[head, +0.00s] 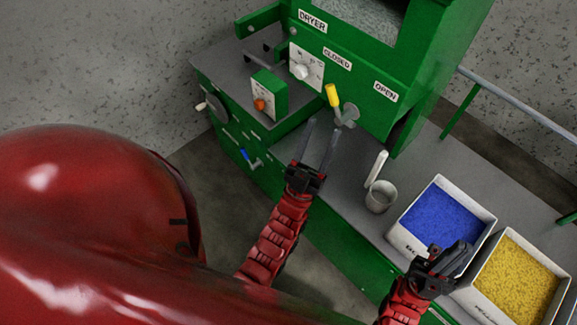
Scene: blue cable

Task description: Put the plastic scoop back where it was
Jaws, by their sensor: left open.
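A grey cup-shaped scoop (380,198) stands on the grey bench top, left of the blue bin. A white upright handle (377,168) rises at its back left; it looks joined to the cup, but I cannot tell for sure. My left gripper (324,127) is open and empty, its two long fingers spread over the bench edge, left of the scoop and below the yellow-handled lever. My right gripper (452,254) is at the front edge of the bins, near the wall between them; its fingers overlap in view, and I cannot tell whether they are apart.
A white bin of blue pellets (440,218) and a white bin of yellow pellets (515,278) stand at the right. The green dryer (420,45) with a yellow-handled lever (332,96) stands behind. A green control box (268,95) is at left. Bench between lever and scoop is clear.

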